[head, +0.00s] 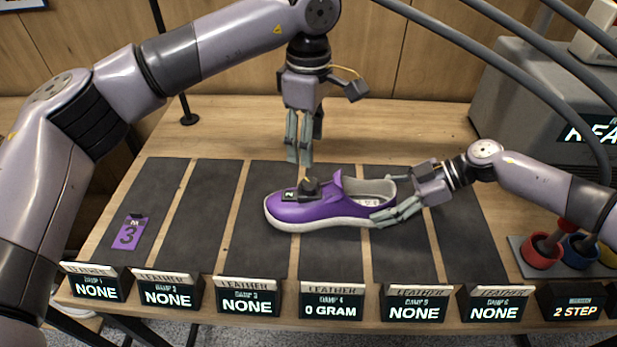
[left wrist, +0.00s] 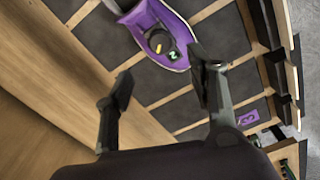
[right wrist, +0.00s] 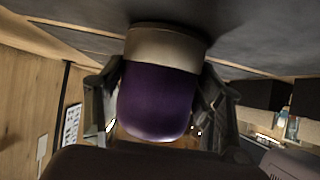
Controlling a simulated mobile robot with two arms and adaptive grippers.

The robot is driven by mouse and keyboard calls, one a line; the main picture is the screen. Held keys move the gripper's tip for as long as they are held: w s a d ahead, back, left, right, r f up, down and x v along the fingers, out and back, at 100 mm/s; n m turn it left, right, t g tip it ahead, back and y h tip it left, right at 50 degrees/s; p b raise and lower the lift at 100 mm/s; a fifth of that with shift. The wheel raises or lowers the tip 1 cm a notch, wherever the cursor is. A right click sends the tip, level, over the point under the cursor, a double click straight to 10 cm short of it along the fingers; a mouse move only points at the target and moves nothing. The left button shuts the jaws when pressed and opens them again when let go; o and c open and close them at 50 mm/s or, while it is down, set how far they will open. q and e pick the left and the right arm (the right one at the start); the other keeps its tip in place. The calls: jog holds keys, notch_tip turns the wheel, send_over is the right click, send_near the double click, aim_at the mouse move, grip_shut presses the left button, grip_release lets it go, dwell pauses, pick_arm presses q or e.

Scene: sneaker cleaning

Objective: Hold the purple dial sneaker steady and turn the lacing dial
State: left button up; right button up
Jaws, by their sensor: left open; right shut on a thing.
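The purple sneaker (head: 330,205) with a pale sole lies across the dark mats in the middle of the table, toe to the left. Its black lacing dial (head: 308,187) stands on top near the toe, beside a small tag marked 2. My right gripper (head: 385,207) is shut on the sneaker's heel; the purple heel (right wrist: 158,100) fills the space between its fingers in the right wrist view. My left gripper (head: 299,158) points down above the dial, open and empty. In the left wrist view the dial (left wrist: 160,42) lies beyond the spread fingers (left wrist: 165,85), apart from them.
A purple card marked 3 (head: 128,233) lies on the left mat. Several small display signs (head: 331,300) line the front edge. Red and blue cups (head: 541,252) stand at the right, and a grey machine (head: 540,100) at the back right.

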aim_at(309, 182)
pick_arm(q)
notch_tip(309, 182, down, 10)
jog(key=shift+f, duration=0.15)
jog(key=shift+c, duration=0.5)
jog(key=c, duration=1)
